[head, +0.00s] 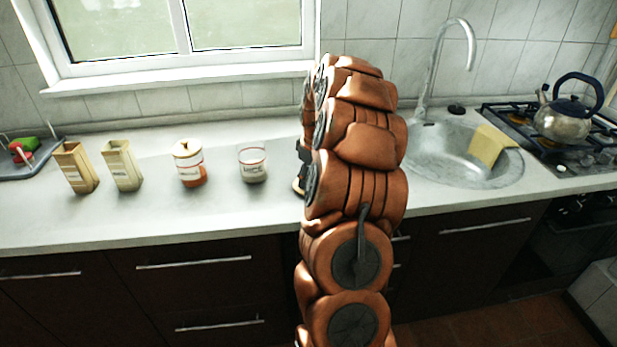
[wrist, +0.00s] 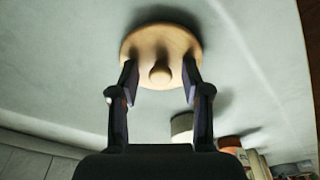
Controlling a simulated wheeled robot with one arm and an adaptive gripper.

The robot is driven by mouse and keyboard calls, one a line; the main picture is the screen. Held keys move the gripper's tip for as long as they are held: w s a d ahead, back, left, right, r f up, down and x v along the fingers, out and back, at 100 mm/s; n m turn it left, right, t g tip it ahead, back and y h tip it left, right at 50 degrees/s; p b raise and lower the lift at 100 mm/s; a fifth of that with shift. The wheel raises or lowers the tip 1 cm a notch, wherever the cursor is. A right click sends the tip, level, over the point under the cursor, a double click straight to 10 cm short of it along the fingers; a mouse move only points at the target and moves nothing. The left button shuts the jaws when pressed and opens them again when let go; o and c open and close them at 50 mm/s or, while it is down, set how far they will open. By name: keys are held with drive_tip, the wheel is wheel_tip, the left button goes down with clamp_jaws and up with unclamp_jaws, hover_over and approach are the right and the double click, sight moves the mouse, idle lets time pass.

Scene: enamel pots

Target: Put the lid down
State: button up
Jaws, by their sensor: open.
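The lid (wrist: 140,42) is a round, pale wooden disc with a small knob. In the wrist view it appears to lie flat on the countertop, knob toward me. My gripper (wrist: 160,76) is open, with one finger on each side of the knob and a gap between the knob and each finger. In the head view only a sliver of the lid (head: 297,186) shows beside my arm, which hides most of it and of my gripper. A white pot with a red rim (head: 253,167) stands without a lid to the left of it.
A lidded pot with an orange-brown lower part (head: 189,170) and two tan boxes, the left one (head: 75,169) and the right one (head: 122,167), stand farther left. A sink (head: 450,165) with a yellow cloth (head: 489,147) and a kettle (head: 563,121) are at right. The counter's front left is clear.

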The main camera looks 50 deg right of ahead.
wheel_tip(320, 180, up, 12)
drive_tip(key=s+b, duration=0.1)
drive_tip(key=b, duration=0.1)
drive_tip(key=shift+s, duration=0.35)
drive_tip(key=s+a+g, duration=0.1)
drive_tip(key=s+a, duration=0.2)
drive_tip(key=a, duration=0.9)
drive_tip(key=s+a, duration=0.3)
drive_tip(key=a, duration=1)
drive_tip(key=s+a+f, duration=0.2)
drive_tip(key=s+a, duration=0.2)
drive_tip(key=s, duration=0.3)
drive_tip(key=s+a+f+m+g, duration=0.1)
drive_tip(key=s+a, duration=0.3)
drive_tip(key=s, duration=0.4)
drive_tip(key=s+a+f+g, duration=0.1)
drive_tip(key=s+a+f, duration=0.3)
drive_tip(key=s, duration=0.3)
drive_tip(key=shift+s+a+m, duration=0.2)
drive_tip(key=shift+a+m, duration=0.1)
drive_tip(key=shift+r, duration=0.1)
